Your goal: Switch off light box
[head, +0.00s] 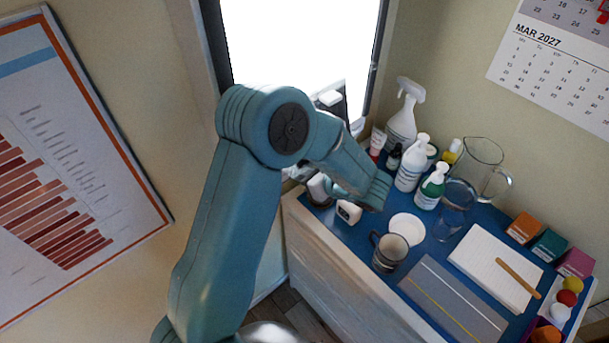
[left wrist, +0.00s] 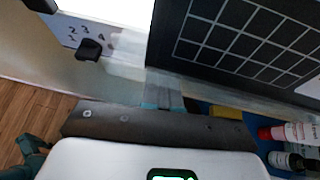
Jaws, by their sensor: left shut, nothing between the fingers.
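The light box (head: 295,45) is a bright white panel in a dark frame on the wall in the head view, and it is lit. In the left wrist view, a black knob (left wrist: 88,50) sits at the upper left beside printed numbers on a pale surface. My left gripper (left wrist: 163,92) is shut and empty, with its teal fingertips to the right of the knob and apart from it in the picture. In the head view my left arm hides the lower part of the light box, and the fingertips are hard to make out. My right gripper is not in view.
A blue-topped cabinet (head: 408,272) stands below, crowded with a spray bottle (head: 402,125), a glass jug (head: 482,165), a striped mug (head: 389,252) and a notepad (head: 490,262). A dark gridded panel (left wrist: 250,40) fills the upper right of the left wrist view.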

